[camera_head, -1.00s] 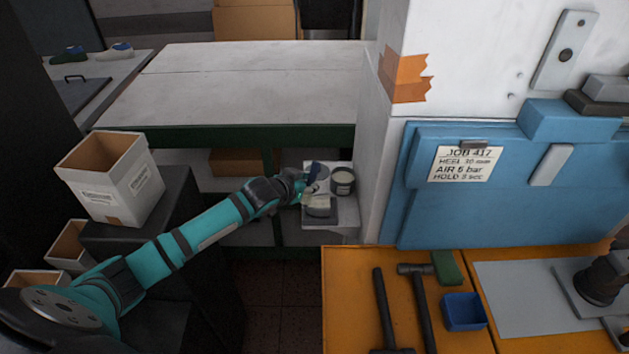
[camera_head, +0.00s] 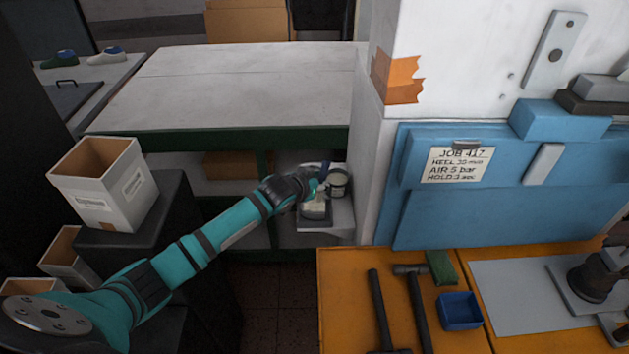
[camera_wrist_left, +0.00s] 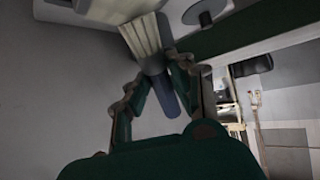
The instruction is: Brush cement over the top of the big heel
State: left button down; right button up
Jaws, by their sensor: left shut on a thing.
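My left gripper (camera_head: 310,186) is over the small pale shelf (camera_head: 340,222) beside the white pillar. In the left wrist view its fingers (camera_wrist_left: 160,72) are shut on a brush with a blue handle (camera_wrist_left: 165,98) and broad pale bristles (camera_wrist_left: 142,34). The bristles show in the head view just above a grey block (camera_head: 316,217); I cannot tell whether they touch it. An open dark pot with pale contents (camera_head: 339,183) stands right of the gripper. I cannot tell for sure which thing is the big heel. My right gripper is not in view.
A white-topped bench (camera_head: 230,90) lies behind the shelf and the pillar (camera_head: 366,165) is close on the right. An orange worktop (camera_head: 345,300) in front holds hammers (camera_head: 415,300) and a blue tray (camera_head: 460,310). An open box (camera_head: 103,190) stands left of my arm.

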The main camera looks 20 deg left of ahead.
pick_arm(q)
jog(key=d, duration=0.1)
jog(key=w+d, duration=0.1)
jog(key=d, duration=0.1)
jog(key=shift+w+d+r+p, duration=0.1)
jog(key=shift+w+d+p, duration=0.05)
jog(key=shift+w+p, duration=0.15)
jog(key=shift+s+a+p, duration=0.25)
jog(key=shift+a+p, duration=0.05)
jog(key=shift+a, duration=0.2)
jog(key=shift+s+a+p, duration=0.2)
jog(key=shift+a+p, duration=0.1)
jog(key=shift+a, duration=0.15)
jog(key=shift+s+a+p, duration=0.35)
jog(key=shift+s+a, duration=0.15)
jog(key=shift+a, duration=0.4)
jog(key=shift+s+a+p, duration=0.25)
jog(key=shift+a+p, duration=0.05)
jog(key=shift+a, duration=0.25)
jog(key=shift+s+a+p, duration=0.25)
jog(key=shift+a, duration=0.25)
jog(key=shift+s+a, duration=0.35)
jog(key=shift+a, duration=0.4)
jog(key=shift+f, duration=0.2)
